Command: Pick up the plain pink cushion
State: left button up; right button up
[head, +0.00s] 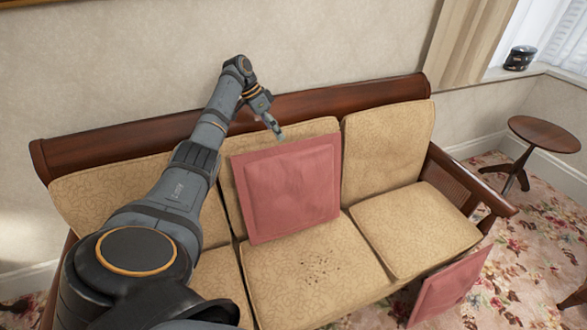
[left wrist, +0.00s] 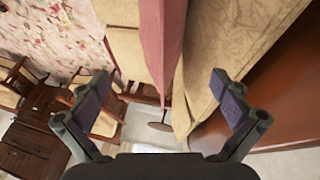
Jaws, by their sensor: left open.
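A plain pink square cushion (head: 288,185) stands upright on the sofa, leaning on the middle backrest. In the left wrist view the same cushion (left wrist: 160,40) shows edge-on, tapering between the spread fingers. My left gripper (head: 276,131) is just above the cushion's top edge in the head view. It is open, with its two fingers apart in the left wrist view (left wrist: 160,88). I cannot tell whether a finger touches the cushion. A second pink cushion (head: 450,285) is low at the sofa's front right, partly hidden by the seat. My right gripper is not in view.
The beige sofa (head: 385,155) has a dark wooden back rail (head: 335,98) behind the cushion. Dark crumbs (head: 320,268) lie on the middle seat. A small round wooden table (head: 545,133) stands at the right. A dark pot (head: 520,57) sits on the windowsill.

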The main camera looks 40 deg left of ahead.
aim_at(290, 152)
pick_arm(q)
jog(key=x, duration=0.4)
jog(key=shift+w+a+f, duration=0.1)
jog(key=shift+w+f, duration=0.05)
jog(key=shift+f, duration=0.05)
jog(key=x, duration=0.5)
jog(key=shift+w, duration=0.3)
jog(key=shift+r, duration=0.1)
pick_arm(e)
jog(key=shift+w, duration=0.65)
pick_arm(q)
jog(key=shift+f, duration=0.3)
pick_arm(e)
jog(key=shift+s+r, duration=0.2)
pick_arm(q)
jog(key=shift+r, duration=0.1)
jog(key=c, duration=1.8)
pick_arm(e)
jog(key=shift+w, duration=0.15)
pick_arm(q)
jog(key=shift+c, duration=0.2)
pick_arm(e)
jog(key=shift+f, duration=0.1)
